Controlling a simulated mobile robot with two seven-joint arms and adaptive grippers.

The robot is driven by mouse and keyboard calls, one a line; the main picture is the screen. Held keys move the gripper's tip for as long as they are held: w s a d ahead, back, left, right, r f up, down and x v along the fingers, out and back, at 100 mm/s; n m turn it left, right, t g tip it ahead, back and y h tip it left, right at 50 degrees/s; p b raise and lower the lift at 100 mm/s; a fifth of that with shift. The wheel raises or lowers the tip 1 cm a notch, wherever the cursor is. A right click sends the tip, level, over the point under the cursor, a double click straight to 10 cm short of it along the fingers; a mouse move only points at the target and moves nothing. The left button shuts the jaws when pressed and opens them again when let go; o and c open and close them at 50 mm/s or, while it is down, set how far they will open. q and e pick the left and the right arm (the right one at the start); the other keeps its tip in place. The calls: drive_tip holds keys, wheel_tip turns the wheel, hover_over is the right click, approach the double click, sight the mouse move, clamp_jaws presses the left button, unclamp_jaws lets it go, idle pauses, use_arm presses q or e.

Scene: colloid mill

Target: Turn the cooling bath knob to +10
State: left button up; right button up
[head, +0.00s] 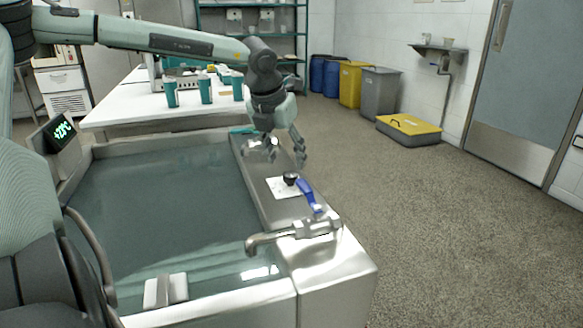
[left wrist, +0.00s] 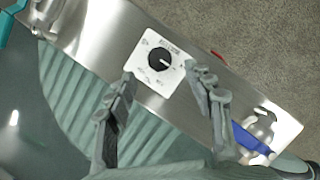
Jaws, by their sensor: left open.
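The black cooling bath knob (head: 290,178) sits on a white dial plate (head: 280,189) on the bath's steel rim. In the left wrist view the knob (left wrist: 160,60) shows a light pointer mark toward the lower right; the dial's print is too small to read. My left gripper (head: 286,162) is open and empty, hanging just beyond and above the knob. In the left wrist view its fingertips (left wrist: 160,76) are spread to either side of the knob's lower edge, apart from it. A green-lit display (head: 62,131) stands at the bath's left; its digits are blurred. My right gripper is out of view.
A steel tap with a blue lever (head: 306,192) stands close to the dial on the near side. The water-filled bath (head: 165,200) lies left of the rim. A white table with teal cups (head: 205,90) is behind.

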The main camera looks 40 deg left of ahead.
sight(290, 175)
use_arm(q)
drive_tip(key=x, duration=0.5)
drive_tip(key=shift+f, duration=0.15)
drive_tip(key=c, duration=1.2)
